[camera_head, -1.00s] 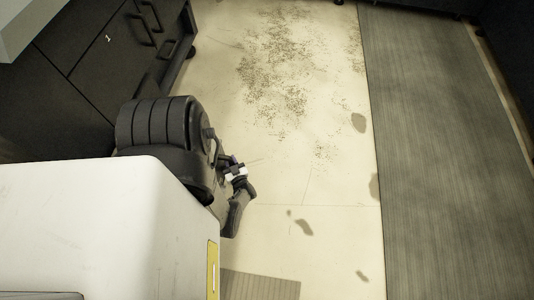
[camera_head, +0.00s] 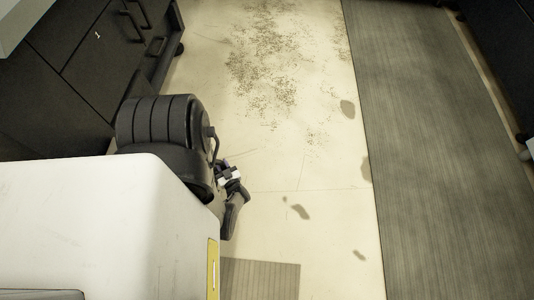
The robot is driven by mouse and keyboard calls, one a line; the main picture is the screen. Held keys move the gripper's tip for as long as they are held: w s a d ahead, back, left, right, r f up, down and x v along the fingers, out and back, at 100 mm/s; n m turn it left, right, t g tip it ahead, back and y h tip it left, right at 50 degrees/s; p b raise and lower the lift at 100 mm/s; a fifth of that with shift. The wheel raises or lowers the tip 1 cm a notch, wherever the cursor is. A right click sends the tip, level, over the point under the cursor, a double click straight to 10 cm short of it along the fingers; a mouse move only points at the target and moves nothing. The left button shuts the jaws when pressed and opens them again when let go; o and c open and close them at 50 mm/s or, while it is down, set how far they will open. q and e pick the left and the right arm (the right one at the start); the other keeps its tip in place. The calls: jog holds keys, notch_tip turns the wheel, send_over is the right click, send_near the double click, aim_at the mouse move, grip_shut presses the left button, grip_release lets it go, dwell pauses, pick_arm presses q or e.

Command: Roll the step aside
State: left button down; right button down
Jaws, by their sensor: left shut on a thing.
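My left gripper (camera_head: 229,175) shows small and partly hidden beside the black arm at left of centre. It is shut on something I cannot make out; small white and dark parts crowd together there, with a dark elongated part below. No step can be identified for certain. A grey ribbed panel (camera_head: 262,280) shows at the bottom edge, cut off by the frame; I cannot tell whether it is the step's top or a floor mat. My right gripper is not in view.
Dark cabinets (camera_head: 70,85) with handles stand at the upper left. A long grey ribbed mat (camera_head: 430,150) runs along the right. The pale, stained floor (camera_head: 310,160) between them is clear. A white body with a yellow strip covers the lower left.

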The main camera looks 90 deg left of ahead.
pick_arm(q)
jog(key=shift+s+d+f, duration=0.15)
jog(key=shift+d+f, duration=0.1)
jog(key=c, duration=1.3)
grip_release()
jog(key=shift+o, duration=0.5)
jog(key=shift+s+d, duration=0.1)
jog(key=shift+s, duration=0.05)
jog(key=shift+r, duration=0.1)
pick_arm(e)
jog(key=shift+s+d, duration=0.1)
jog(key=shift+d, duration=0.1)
pick_arm(q)
jog(key=shift+r, duration=0.1)
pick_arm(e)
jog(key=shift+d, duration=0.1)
pick_arm(q)
jog(key=shift+w, duration=0.25)
